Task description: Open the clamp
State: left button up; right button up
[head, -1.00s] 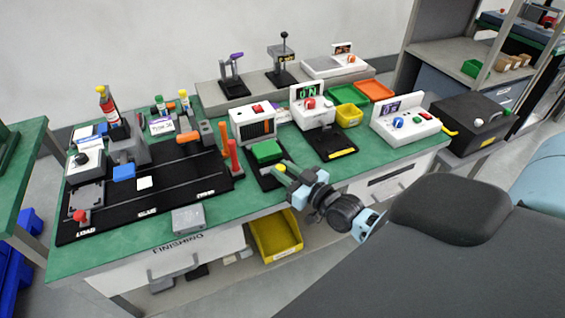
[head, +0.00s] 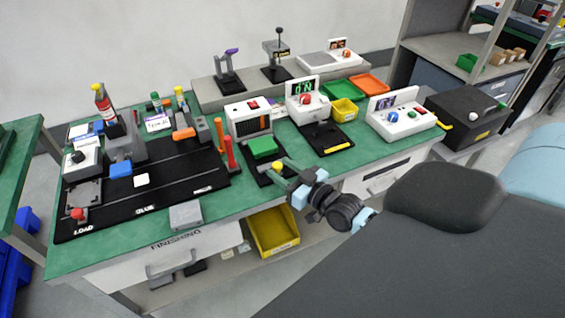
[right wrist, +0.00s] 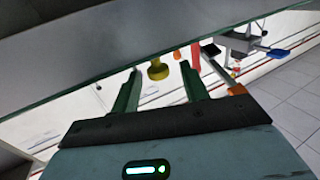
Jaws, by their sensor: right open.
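The clamp appears to be the fixture with a green block (head: 263,147) on a black base at the bench's front edge, with a yellow knob (head: 278,167) at its near end. The yellow knob also shows in the right wrist view (right wrist: 158,70), between my fingers and beyond their tips; I see no contact. My right gripper (head: 285,170) is open at the front edge, right beside the knob, and shows in the wrist view too (right wrist: 160,80). The fingers partly hide the near end of the fixture. My left gripper is out of view.
A red upright handle (head: 229,153) and an orange one stand left of the green block. A white box with a red switch (head: 249,119) is behind it. A black pad (head: 327,137) lies to the right. A yellow bin (head: 274,232) sits below the bench.

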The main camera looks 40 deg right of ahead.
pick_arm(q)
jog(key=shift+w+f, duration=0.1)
pick_arm(e)
jog(key=s+d, duration=0.1)
jog(key=s, duration=0.6)
jog(key=shift+s, duration=0.2)
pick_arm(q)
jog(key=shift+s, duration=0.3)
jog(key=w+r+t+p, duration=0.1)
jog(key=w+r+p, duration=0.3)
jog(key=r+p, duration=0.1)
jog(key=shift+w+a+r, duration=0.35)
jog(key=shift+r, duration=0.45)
pick_arm(e)
jog(key=s+a+f+g, duration=0.3)
jog(key=s+a+f, duration=0.1)
jog(key=s, duration=0.4)
jog(key=s+a+f+g, duration=0.3)
jog(key=s+a+f, duration=0.2)
jog(key=s, duration=0.4)
jog(key=s+a+f+g, duration=0.3)
jog(key=s+a+f, duration=0.2)
jog(key=s, duration=0.3)
jog(key=shift+s+a+h, duration=0.35)
jog(key=shift+a+h, duration=0.05)
jog(key=shift+a, duration=0.1)
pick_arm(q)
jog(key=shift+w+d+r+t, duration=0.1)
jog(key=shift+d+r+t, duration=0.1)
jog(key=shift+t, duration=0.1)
